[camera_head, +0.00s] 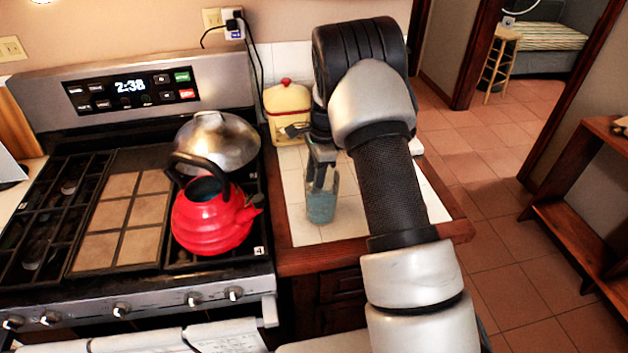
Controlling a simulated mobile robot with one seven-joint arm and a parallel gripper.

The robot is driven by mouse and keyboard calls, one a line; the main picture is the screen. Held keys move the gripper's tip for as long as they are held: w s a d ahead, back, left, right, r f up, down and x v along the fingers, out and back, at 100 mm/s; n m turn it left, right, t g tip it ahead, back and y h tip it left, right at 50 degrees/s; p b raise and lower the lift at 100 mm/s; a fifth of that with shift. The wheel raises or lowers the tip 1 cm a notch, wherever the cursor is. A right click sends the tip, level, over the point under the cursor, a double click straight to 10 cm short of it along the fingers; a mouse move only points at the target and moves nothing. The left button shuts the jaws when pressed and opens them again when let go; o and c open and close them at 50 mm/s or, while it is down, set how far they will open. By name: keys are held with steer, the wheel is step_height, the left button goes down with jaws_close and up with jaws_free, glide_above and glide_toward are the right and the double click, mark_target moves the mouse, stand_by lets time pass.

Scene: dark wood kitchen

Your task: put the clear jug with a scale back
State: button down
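A clear, bluish-green vessel (321,208), which looks like the jug, stands upright on the white tiled counter (305,235) to the right of the stove. Any scale marks on it are too small to make out. My gripper (320,180) points down at the jug's top, with its dark fingers overlapping the upper part. The fingers are small and partly merge with the jug, so I cannot tell whether they grip it or only reach over or into it.
A red kettle (211,218) and a silver domed lid or pan (217,143) stand on the stove (120,285), left of the jug. A cream canister with a red knob (287,112) stands behind it. Bare tiles lie in front of the jug. A wooden shelf (575,225) is at the right.

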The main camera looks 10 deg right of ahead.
steer(key=c, duration=1)
jaws_free()
steer(key=shift+f, duration=0.1)
steer(key=shift+c, duration=0.2)
